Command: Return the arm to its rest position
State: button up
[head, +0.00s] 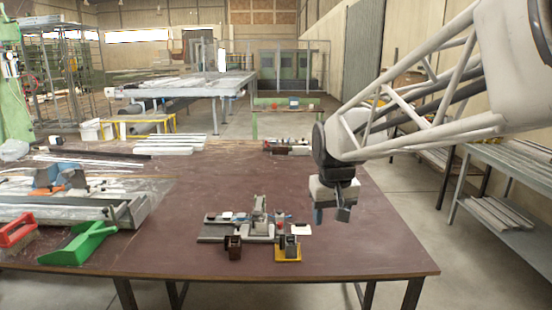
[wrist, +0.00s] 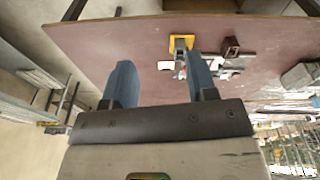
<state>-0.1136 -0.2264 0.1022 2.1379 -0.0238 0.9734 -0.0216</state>
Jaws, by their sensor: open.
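My gripper (head: 333,212) hangs above the right part of the brown bench (head: 350,250), with nothing between its fingers. In the wrist view its two blue fingers (wrist: 160,82) stand wide apart, with bare bench top and floor behind them. A clamp fixture (head: 240,228) with grey and dark parts sits on the bench, left of my gripper and apart from it. A small clamp on a yellow base (head: 288,254) stands at its front right; the yellow base also shows in the wrist view (wrist: 181,43). A dark brown block (head: 233,246) stands left of that clamp.
A green dustpan (head: 80,243), a red-handled brush (head: 17,233) and a metal tray (head: 128,212) lie at the bench's left. White profiles (head: 170,142) lie at the back. A grey shelf (head: 510,185) stands at the right. The bench's right side is clear.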

jog(key=s+d+f, duration=0.2)
jog(key=s, duration=0.6)
jog(key=s+d+f+m, duration=0.1)
jog(key=s+d, duration=0.1)
jog(key=s, duration=0.6)
jog(key=s+d+f, duration=0.2)
jog(key=s, duration=0.6)
jog(key=shift+s+f+m+t, duration=0.25)
jog(key=shift+f+m+t, duration=0.1)
jog(key=shift+m+t, duration=0.05)
jog(key=shift+w+d, duration=0.1)
dwell(0.7)
